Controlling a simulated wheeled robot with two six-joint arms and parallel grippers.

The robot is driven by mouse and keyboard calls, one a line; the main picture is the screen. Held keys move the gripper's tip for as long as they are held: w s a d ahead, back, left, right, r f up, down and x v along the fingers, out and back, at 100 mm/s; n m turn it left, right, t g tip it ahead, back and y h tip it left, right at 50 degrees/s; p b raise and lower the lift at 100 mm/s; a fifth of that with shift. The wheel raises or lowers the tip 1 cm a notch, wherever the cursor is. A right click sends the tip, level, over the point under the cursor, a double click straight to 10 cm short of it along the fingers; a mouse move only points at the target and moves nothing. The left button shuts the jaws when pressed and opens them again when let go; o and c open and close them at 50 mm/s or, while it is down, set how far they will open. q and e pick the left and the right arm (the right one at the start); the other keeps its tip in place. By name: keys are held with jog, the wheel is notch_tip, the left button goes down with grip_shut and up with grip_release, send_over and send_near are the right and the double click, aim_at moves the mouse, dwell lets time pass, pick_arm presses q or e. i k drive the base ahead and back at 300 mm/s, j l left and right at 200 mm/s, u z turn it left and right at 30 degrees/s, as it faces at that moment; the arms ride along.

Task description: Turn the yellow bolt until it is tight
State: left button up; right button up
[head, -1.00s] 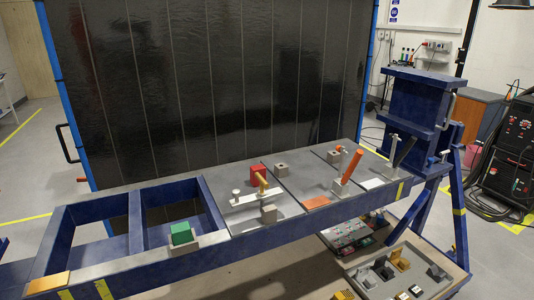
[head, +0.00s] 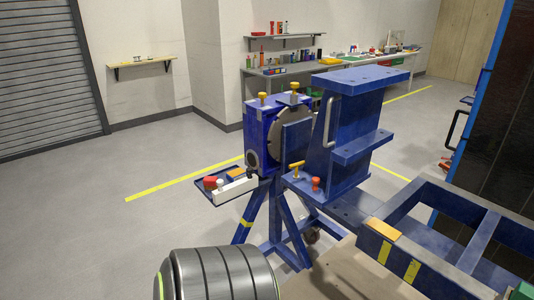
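Two yellow-headed bolts stand upright on top of the blue housing of the rotary jig, a left one (head: 262,97) and a right one (head: 294,88). A yellow T-shaped handle (head: 296,168) stands lower down, on the blue ledge beside the upright bracket. I cannot tell which of these is the task's bolt, nor how tight any of them is. The blue housing (head: 260,124) carries a dark round plate (head: 288,118) on its right side. Neither of my grippers is in view.
A red knob (head: 315,184) stands near the T-handle. The blue bracket (head: 345,130) rises right of the housing, and the blue frame (head: 430,262) runs to the lower right. Floor at left is clear.

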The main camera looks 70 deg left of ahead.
aim_at(296, 176)
jog(key=u, duration=1.75)
jog(key=i+u, duration=0.1)
jog(key=u, duration=0.35)
jog(key=i+j+u, duration=0.1)
jog(key=i+u, duration=0.8)
jog(key=i+l, duration=0.05)
jog(key=i, duration=0.05)
